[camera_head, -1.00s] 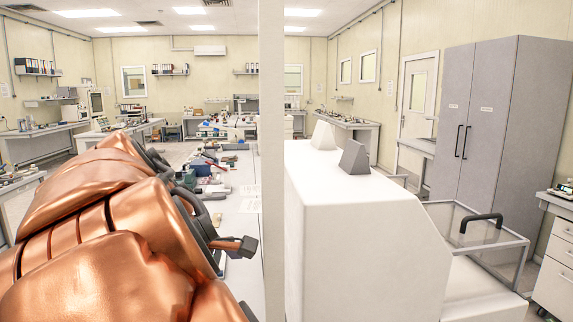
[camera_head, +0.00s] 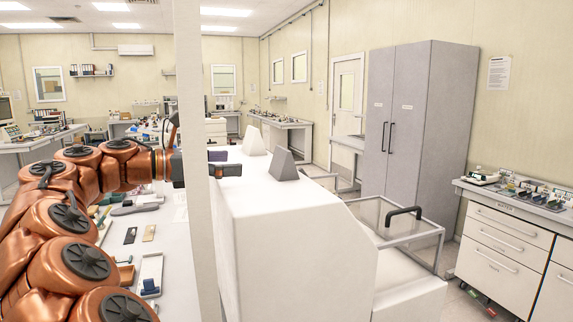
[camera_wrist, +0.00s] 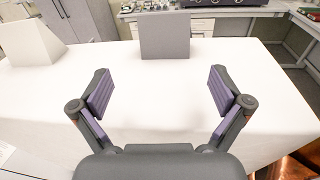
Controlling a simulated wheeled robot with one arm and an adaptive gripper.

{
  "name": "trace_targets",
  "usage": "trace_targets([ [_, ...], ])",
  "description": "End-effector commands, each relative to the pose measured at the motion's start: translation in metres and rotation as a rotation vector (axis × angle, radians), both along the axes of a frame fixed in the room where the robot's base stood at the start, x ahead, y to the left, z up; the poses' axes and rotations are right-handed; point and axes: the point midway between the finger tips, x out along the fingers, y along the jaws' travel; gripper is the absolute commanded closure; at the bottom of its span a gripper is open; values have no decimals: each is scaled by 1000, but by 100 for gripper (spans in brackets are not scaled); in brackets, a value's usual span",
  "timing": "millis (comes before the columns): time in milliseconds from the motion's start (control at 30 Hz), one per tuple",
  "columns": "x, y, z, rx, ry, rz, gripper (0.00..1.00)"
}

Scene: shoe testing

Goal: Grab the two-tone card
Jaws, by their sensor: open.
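I cannot make out a two-tone card in either view. In the head view, my gripper (camera_head: 226,163) is at the left side of the white machine's top, partly behind a pale post. In the wrist view, my gripper (camera_wrist: 160,92) is open and empty, with its two purple-padded fingers wide apart over a white surface. Beyond the fingertips stands a grey wedge-shaped block (camera_wrist: 165,36), which also shows in the head view (camera_head: 285,165). A white wedge block (camera_wrist: 28,45) stands to its left; it also shows in the head view (camera_head: 254,141).
The white machine (camera_head: 290,225) fills the middle, with a clear guard and black handle (camera_head: 404,213) on its right. A pale post (camera_head: 193,230) stands left of it. A workbench with loose items (camera_head: 178,265) lies at left. A tall grey cabinet (camera_head: 420,130) stands behind.

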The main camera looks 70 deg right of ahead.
Motion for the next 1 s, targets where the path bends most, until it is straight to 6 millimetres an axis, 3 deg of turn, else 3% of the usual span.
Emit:
trace_targets([
  [267,-23,-23,6,-18,101,-96,0],
  [1000,-75,-75,5,-19,100,-99,0],
])
